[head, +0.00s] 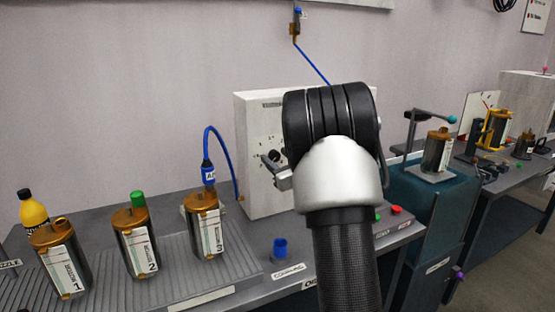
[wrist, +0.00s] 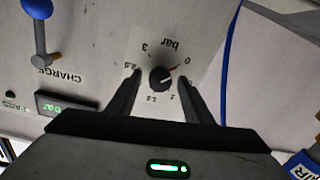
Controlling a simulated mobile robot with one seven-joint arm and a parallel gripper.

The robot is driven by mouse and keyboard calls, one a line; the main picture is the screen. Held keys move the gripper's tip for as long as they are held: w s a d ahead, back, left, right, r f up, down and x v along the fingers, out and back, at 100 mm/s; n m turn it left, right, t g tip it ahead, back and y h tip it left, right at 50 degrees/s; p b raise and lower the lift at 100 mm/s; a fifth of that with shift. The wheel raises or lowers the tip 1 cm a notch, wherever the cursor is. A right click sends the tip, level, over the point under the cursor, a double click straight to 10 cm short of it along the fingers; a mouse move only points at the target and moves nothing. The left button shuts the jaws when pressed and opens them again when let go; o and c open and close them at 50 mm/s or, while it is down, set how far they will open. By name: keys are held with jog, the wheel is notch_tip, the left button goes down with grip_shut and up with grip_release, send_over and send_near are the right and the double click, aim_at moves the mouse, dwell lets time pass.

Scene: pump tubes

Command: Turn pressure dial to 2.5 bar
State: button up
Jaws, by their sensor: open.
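The pressure dial (wrist: 160,80) is a round black knob on a pale panel, with numbers around it from 0 to 3 and the word bar. I cannot tell how far the fingertips are from the panel. In the head view the dial (head: 274,156) shows just left of my arm, with my gripper (head: 272,169) close by and partly hidden behind my wrist.
A blue CHARGE lever (wrist: 39,30) and a green bar display (wrist: 66,106) sit left of the dial in the wrist view. A blue hose (head: 218,140) runs beside the panel box (head: 255,190). Several labelled canisters (head: 137,240) stand on the bench.

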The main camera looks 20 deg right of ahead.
jog(key=shift+c, duration=0.4)
jog(key=c, duration=1)
